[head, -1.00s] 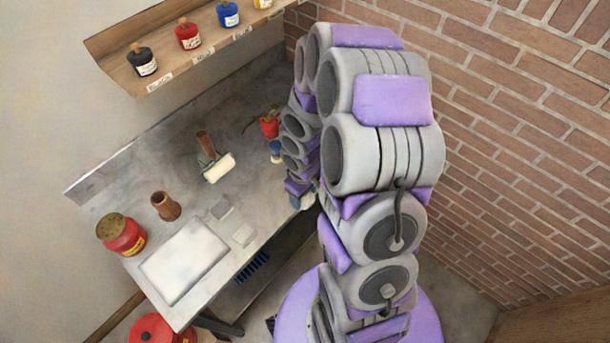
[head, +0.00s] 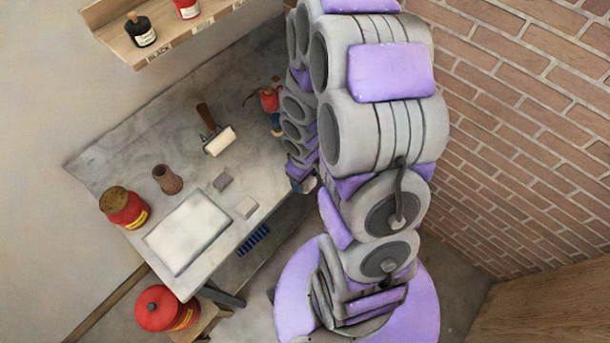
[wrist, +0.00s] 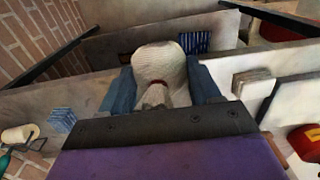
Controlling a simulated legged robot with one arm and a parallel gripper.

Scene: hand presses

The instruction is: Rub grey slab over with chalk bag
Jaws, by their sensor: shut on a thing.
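The chalk bag (wrist: 163,68) is a pale, rounded cloth bag with a dark red tie at its neck. My gripper (wrist: 164,90) is shut on it, a blue finger on each side. In the head view my gripper (head: 303,184) is small, beside the worktable's front edge, and mostly hidden by my arm; the bag is hard to make out there. A pale slab with a grey border (head: 187,233), probably the grey slab, lies flat at the table's near left. Part of it shows at the right in the wrist view (wrist: 292,112). The gripper is apart from it.
A red pot (head: 168,308) stands low at the front. A brick wall (head: 520,130) closes the right.

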